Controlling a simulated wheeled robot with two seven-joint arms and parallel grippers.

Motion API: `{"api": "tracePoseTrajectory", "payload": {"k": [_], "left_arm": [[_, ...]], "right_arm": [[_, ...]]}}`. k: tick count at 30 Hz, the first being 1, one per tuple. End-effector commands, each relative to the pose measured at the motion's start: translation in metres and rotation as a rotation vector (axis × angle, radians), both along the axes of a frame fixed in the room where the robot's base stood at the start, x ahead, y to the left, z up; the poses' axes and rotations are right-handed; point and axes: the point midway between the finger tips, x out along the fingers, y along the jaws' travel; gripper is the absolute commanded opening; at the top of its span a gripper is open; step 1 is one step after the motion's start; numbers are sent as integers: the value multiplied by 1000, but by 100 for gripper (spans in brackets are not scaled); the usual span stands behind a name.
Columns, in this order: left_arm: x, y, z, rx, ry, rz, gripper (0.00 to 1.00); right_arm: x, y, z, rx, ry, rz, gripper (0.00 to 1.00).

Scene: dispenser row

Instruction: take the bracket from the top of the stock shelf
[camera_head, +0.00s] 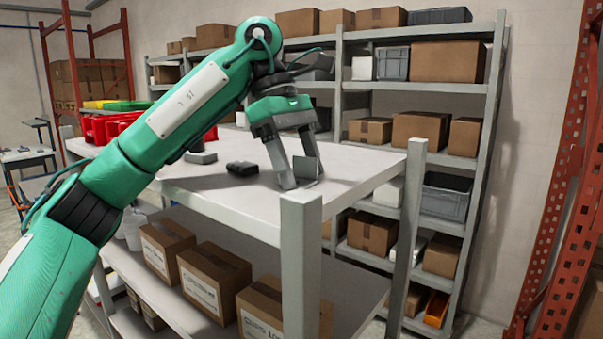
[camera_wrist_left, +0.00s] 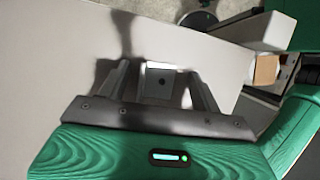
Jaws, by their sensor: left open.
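The bracket (camera_head: 306,167) is a small grey L-shaped metal piece with an upright plate. It stands on the white top of the stock shelf (camera_head: 355,165), near the corner post at the front. My left gripper (camera_head: 299,180) reaches down over it, fingers open. In the left wrist view the bracket (camera_wrist_left: 158,84) shows a small hole and lies between the two open fingers (camera_wrist_left: 162,74), with a gap on each side. I cannot tell whether a finger touches it. My right gripper is not in view.
A black block (camera_head: 242,169) and a dark grey piece (camera_head: 200,157) lie on the shelf top left of the gripper. Red bins (camera_head: 104,127) stand farther left. The corner post (camera_head: 301,260) rises close in front. Cardboard boxes (camera_head: 213,283) fill the level below.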

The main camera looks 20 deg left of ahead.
Motion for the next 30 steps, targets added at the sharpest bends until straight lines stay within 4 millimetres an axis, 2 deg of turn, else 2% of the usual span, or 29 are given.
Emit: {"api": "tracePoseTrajectory", "payload": {"k": [3,11,23,26,30], "left_arm": [[0,0,0,0,0,0,65],[0,0,0,0,0,0,16],[0,0,4,0,0,0,16],[0,0,12,0,-2,1,16],[0,-1,32,-1,-3,0,16]], "right_arm": [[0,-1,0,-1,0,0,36],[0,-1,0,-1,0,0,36],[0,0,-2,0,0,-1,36],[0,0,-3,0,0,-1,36],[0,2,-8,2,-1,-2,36]]}}
